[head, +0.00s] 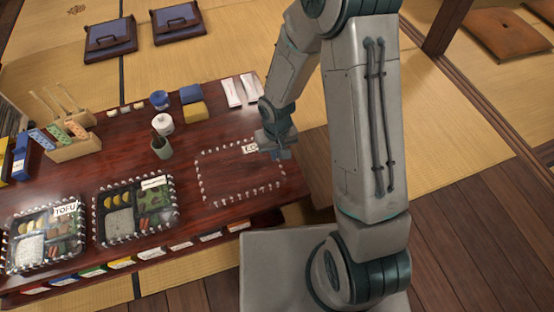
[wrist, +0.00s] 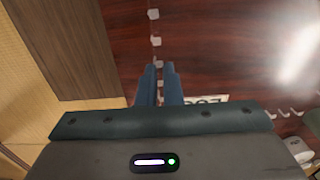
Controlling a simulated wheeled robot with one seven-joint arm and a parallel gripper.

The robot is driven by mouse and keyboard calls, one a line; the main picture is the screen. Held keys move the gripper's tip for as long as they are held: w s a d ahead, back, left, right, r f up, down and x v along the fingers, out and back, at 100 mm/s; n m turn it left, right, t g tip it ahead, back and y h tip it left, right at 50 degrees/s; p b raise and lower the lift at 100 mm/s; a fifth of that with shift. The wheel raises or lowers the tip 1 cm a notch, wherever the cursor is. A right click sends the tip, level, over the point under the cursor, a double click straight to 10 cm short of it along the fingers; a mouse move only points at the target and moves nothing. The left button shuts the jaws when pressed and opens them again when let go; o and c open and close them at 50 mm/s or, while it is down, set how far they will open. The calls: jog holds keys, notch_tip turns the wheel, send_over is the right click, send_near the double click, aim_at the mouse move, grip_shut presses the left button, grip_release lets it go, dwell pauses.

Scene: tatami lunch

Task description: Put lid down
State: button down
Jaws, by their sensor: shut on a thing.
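A clear lid (head: 238,172) shows mostly as a rectangular outline of pale tabs over the right part of the dark red table (head: 216,215). It carries a white label (head: 251,148) that is partly hidden by my gripper. My gripper (head: 284,153) is at the lid's right edge and shut on it. In the wrist view my two blue fingers (wrist: 160,68) are close together, with the lid's pale tabs (wrist: 157,41) past their tips. The label (wrist: 207,99) shows beside them. I cannot tell whether the lid touches the table.
Two covered lunch boxes, one marked TOFU (head: 47,232) and one beside it (head: 137,208), stand to the left. A green cup (head: 161,147), a white pot (head: 163,124), a yellow block (head: 194,112) and white packets (head: 240,91) stand behind. Coloured tags line the front edge.

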jog(key=shift+f+b, duration=0.8)
jog(key=shift+f, duration=1)
jog(key=shift+f, duration=0.2)
jog(key=c, duration=1.6)
grip_release()
jog(key=shift+r, duration=0.1)
